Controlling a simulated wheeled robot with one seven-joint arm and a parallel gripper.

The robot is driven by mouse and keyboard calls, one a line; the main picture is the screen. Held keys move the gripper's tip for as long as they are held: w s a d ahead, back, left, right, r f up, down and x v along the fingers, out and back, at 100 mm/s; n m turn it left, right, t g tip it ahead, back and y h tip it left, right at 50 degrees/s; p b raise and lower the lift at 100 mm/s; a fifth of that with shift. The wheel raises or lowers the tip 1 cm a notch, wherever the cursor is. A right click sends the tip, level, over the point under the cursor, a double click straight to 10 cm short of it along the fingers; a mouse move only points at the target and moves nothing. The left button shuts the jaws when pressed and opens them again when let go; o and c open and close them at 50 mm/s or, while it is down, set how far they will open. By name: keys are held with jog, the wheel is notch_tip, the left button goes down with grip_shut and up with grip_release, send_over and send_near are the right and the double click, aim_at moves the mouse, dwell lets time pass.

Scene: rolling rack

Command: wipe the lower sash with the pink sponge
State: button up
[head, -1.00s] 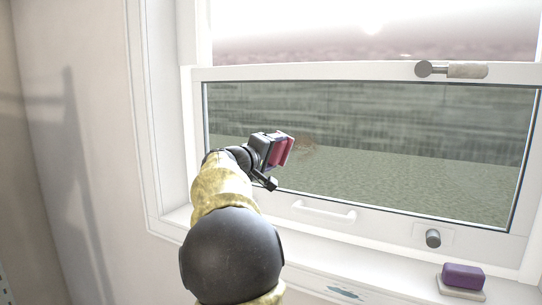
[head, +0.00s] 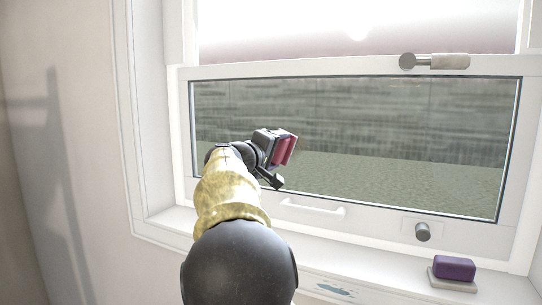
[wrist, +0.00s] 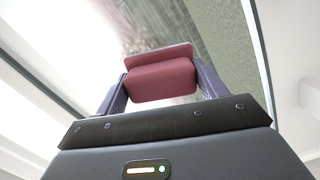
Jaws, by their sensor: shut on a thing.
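The pink sponge (head: 287,150) is held in my gripper (head: 278,152) in front of the left part of the lower sash's glass (head: 380,130). The wrist view shows the sponge (wrist: 162,82) between both fingers (wrist: 160,92), its far side close to the pane. I cannot tell whether it touches the glass. The lower sash (head: 350,68) has a white frame and stands upright. No brown smudge shows on the visible glass in the head view; the pane behind the sponge and gripper is hidden.
A purple block (head: 454,267) rests on a pale dish (head: 452,282) on the right of the sill. A bar latch (head: 435,61) sits on the top rail. A bluish mark (head: 335,290) lies on the sill.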

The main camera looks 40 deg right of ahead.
jog(key=shift+s+d+b, duration=0.35)
jog(key=shift+s, duration=0.4)
jog(key=shift+s+d+f+b, duration=0.15)
jog(key=shift+s+d+b, duration=0.05)
jog(key=shift+s+b, duration=0.35)
jog(key=shift+s+d+b, duration=0.2)
jog(key=shift+s+b, duration=0.1)
jog(key=shift+s, duration=0.25)
jog(key=shift+s+d+b, duration=0.2)
jog(key=shift+s+b, duration=0.1)
jog(key=shift+s, duration=0.25)
jog(key=shift+s+d+b, duration=0.35)
jog(key=shift+s+b, duration=0.05)
jog(key=shift+s, duration=0.35)
jog(key=shift+s+d+b, duration=0.35)
jog(key=shift+s+b, duration=0.05)
jog(key=shift+s, duration=0.35)
jog(key=shift+b, duration=0.3)
